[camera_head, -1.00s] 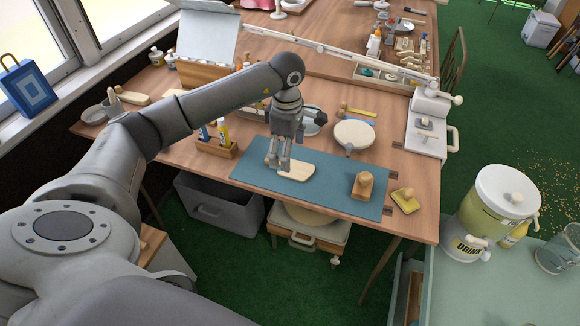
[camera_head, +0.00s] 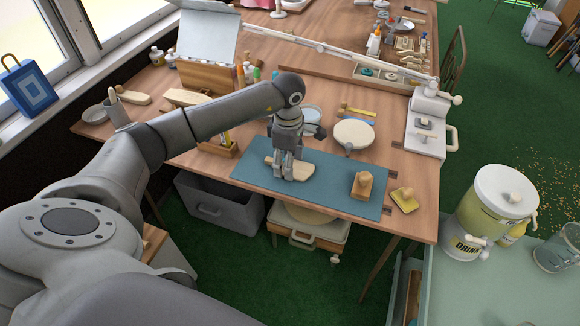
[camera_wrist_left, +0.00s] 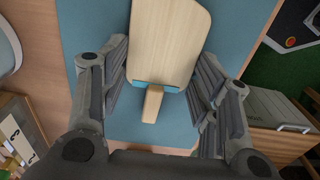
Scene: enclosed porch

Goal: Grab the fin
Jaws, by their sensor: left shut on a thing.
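The fin appears to be the pale wooden piece (camera_head: 304,171) on the blue mat (camera_head: 335,190); I cannot tell whether it is flat on the mat or slightly raised. In the left wrist view the same piece (camera_wrist_left: 168,35) shows a broad rounded body, a blue band across its end and a narrow stub between the fingers. My left gripper (camera_head: 287,174) points down at it, with fingers (camera_wrist_left: 156,97) on either side, shut on it. The fingers hide part of the piece in the head view. My right gripper is not in view.
A wooden block with a knob (camera_head: 362,186) and a yellow-based block (camera_head: 405,199) lie to the right.

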